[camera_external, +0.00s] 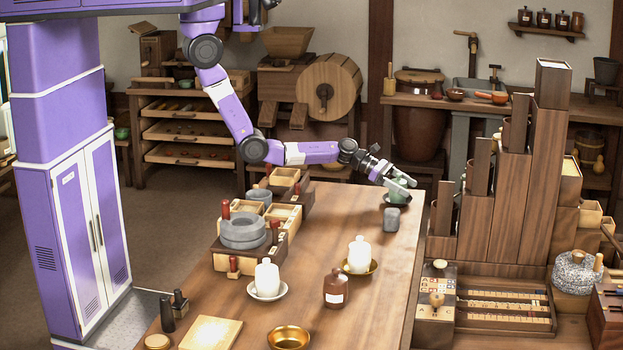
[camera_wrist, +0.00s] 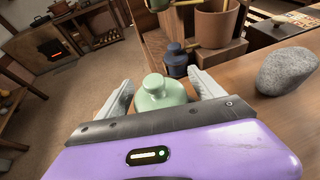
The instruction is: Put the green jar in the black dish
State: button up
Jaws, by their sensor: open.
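The green jar (camera_wrist: 163,97) is pale green with a rounded body and a knob-like top. In the wrist view it stands between the two fingers of my gripper (camera_wrist: 162,84), which are open with a gap on either side. In the external view my gripper (camera_external: 399,179) is at the far right part of the table, around the jar, which is partly covered by the fingers. The black dish (camera_external: 396,200) shows as a dark rim directly below the jar; the jar appears to be in it, though contact is hidden. I cannot make out the dish in the wrist view.
A grey stone (camera_external: 391,219) lies just in front of the dish. White jars on saucers (camera_external: 267,280), a brown bottle (camera_external: 336,288) and a brass bowl (camera_external: 288,338) stand nearer. Stepped wooden boxes (camera_external: 490,200) rise to the right. The table between the stone and white jars is clear.

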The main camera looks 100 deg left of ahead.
jog(key=shift+r, duration=0.25)
jog(key=p+v, duration=0.1)
jog(key=v, duration=1.1)
jog(key=shift+p, duration=0.3)
